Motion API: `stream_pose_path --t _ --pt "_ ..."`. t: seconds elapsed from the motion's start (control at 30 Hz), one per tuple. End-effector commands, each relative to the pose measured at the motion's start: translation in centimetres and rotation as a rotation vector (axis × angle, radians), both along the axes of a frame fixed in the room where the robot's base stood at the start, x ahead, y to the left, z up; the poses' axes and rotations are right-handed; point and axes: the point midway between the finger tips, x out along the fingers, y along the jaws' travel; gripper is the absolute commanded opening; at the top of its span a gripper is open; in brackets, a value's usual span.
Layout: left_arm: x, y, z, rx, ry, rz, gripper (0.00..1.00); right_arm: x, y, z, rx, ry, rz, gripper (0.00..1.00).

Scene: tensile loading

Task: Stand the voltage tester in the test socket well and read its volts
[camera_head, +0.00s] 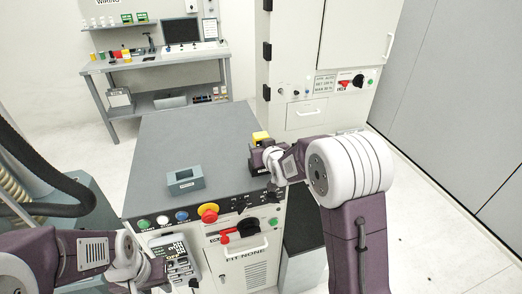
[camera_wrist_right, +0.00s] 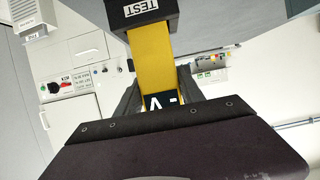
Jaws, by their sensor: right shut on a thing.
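The voltage tester is a yellow body (camera_wrist_right: 155,62) with a dark face bearing white letters, seen in the right wrist view. Its top shows as a yellow patch (camera_head: 260,137) in the head view. My right gripper (camera_head: 281,167) is shut on it; dark fingers flank it in the wrist view. The tester's far end meets a dark block labelled TEST (camera_wrist_right: 143,10), the test socket, also seen at the bench's right edge (camera_head: 257,162). How deep the tester sits is hidden. No volts reading is legible. My left gripper (camera_head: 140,272) is low at the left, its fingers unclear.
A grey-blue labelled holder (camera_head: 185,181) with a recess stands on the grey bench top (camera_head: 190,135). A red-and-yellow stop button (camera_head: 208,212) and other controls line the bench front. A tall cabinet (camera_head: 325,60) stands behind at the right. The bench's far half is clear.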

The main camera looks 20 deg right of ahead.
Motion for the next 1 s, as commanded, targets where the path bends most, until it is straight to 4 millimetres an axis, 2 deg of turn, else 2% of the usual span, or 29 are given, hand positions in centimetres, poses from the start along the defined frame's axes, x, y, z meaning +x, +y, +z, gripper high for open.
stream_pose_path --t 0.1,0.5,0.53,0.6,0.87,1.0 --pt "0.0 0.0 0.2 0.0 0.0 0.0 0.36 0.0 0.0 -1.6 0.0 0.0 0.0 0.0" --pt "0.0 0.0 -0.4 0.0 0.0 0.0 0.36 0.0 0.0 -2.3 0.001 -0.004 0.0 0.0" --pt "0.0 0.0 -0.4 0.0 0.0 0.0 0.36 0.0 0.0 -2.3 0.001 -0.002 0.0 0.48" --pt "0.0 0.0 -0.2 0.0 0.0 0.0 0.36 0.0 0.0 -2.2 0.001 -0.002 0.0 0.67" --pt "0.0 0.0 -0.2 0.0 0.0 0.0 0.36 0.0 0.0 -2.2 0.001 -0.001 0.0 0.67" --pt "0.0 0.0 0.4 0.0 0.0 0.0 0.36 -0.2 0.0 -1.5 0.001 -0.002 0.0 0.67"
